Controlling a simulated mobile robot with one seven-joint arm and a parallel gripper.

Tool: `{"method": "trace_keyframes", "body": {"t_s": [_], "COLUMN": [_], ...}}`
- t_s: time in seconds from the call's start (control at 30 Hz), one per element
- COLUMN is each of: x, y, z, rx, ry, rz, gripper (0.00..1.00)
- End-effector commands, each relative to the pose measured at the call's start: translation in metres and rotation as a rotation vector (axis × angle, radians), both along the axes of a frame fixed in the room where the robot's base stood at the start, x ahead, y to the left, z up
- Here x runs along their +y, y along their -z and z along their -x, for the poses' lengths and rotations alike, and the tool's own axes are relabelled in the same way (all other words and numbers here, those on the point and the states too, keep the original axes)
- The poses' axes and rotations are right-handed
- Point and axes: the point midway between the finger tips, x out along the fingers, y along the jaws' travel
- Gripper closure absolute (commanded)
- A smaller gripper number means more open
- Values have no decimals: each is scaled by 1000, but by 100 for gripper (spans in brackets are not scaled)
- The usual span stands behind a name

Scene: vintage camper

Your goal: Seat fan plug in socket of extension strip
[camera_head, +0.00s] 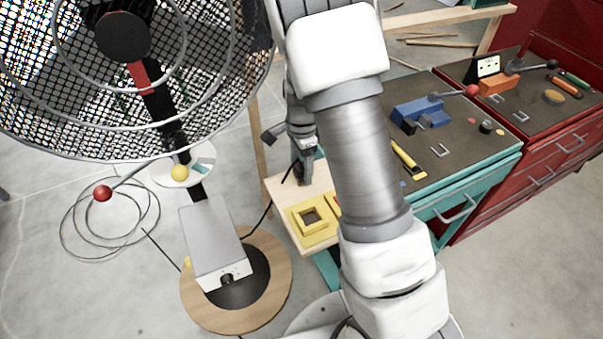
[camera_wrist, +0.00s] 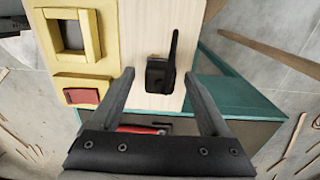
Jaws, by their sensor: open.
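The black plug (camera_wrist: 158,80) stands on the pale wooden board in the wrist view, with its dark cord rising from it. My gripper (camera_wrist: 160,76) is open, with one finger on each side of the plug and a gap on both sides. I cannot tell how far down the fingertips reach. In the head view my gripper (camera_head: 305,172) is over the board, and the plug is hard to make out there. The yellow strip (camera_head: 301,234), with a raised square socket frame around a dark recess, lies beside it. In the wrist view the strip (camera_wrist: 97,58) is left of the plug and has a red switch (camera_wrist: 82,96).
The large fan (camera_head: 123,38) stands left on a round wooden base (camera_head: 197,310), with loose cable on the floor. A teal cabinet (camera_head: 470,175) with tools on top and a red cabinet (camera_head: 560,170) stand right. My arm hides part of the board.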

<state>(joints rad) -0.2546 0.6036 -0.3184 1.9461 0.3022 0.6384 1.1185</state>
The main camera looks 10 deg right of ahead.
Motion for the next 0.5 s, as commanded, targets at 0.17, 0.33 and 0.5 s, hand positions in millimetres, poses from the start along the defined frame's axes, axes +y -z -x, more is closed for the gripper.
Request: {"method": "trace_keyframes", "body": {"t_s": [0.17,0.33,0.5], "x": [-1,0,0], "y": [11,11,11], "z": [0,0,0], "rx": [0,-1,-1], "ry": [1,1,0], "rz": [1,1,1], "gripper": [20,20,49]}}
